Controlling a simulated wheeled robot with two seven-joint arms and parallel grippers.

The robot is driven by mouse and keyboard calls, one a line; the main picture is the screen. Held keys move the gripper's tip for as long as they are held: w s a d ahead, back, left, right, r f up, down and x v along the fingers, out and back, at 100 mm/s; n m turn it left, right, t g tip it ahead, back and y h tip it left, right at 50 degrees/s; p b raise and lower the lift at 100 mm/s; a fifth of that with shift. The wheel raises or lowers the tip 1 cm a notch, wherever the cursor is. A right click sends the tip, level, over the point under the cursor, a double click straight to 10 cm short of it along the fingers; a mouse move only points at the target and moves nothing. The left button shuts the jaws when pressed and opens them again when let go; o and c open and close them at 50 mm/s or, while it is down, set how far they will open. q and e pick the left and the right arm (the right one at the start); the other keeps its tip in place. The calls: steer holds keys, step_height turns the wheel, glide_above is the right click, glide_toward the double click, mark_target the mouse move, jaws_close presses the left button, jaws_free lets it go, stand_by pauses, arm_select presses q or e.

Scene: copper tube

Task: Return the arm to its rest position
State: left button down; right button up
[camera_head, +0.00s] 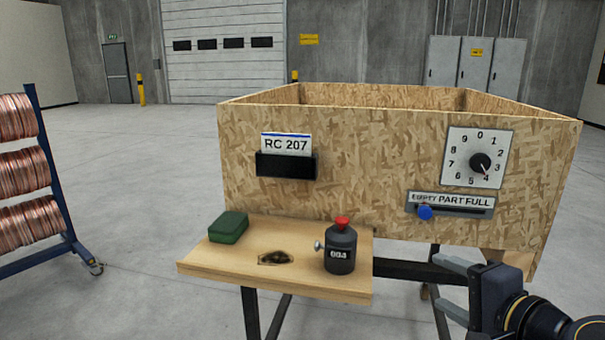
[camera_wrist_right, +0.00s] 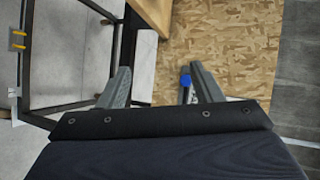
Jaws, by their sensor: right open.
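My right gripper (camera_head: 450,290) is at the lower right of the head view, in front of and below the wooden crate (camera_head: 375,200). Its two grey fingers are spread apart with nothing between them. In the right wrist view the open fingers (camera_wrist_right: 155,88) point toward the crate's board (camera_wrist_right: 230,45), and the blue slider knob (camera_wrist_right: 185,80) shows close beside one fingertip in the picture. I cannot tell whether they touch. The knob (camera_head: 425,213) sits at the left part of its slot under the EMPTY / PART FULL label (camera_head: 451,199). My left gripper is not in view.
A small wooden shelf (camera_head: 210,263) juts out at the crate's front left. A dial (camera_head: 480,163) and a card (camera_head: 287,144) are on the crate. Copper coils (camera_head: 20,165) stand left.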

steer(key=s+a+f+n+g+h, duration=0.1)
steer(key=s+a+f+n+g, duration=0.1)
steer(key=s+f+n+g, duration=0.95)
steer(key=s+r+t+p, duration=0.3)
steer(key=r+p, duration=0.7)
steer(key=p, duration=0.7)
steer(key=shift+s+a+r+n, duration=0.15)
steer(key=shift+s+r+n, duration=0.25)
steer(key=shift+s, duration=0.7)
steer(key=shift+f, duration=0.15)
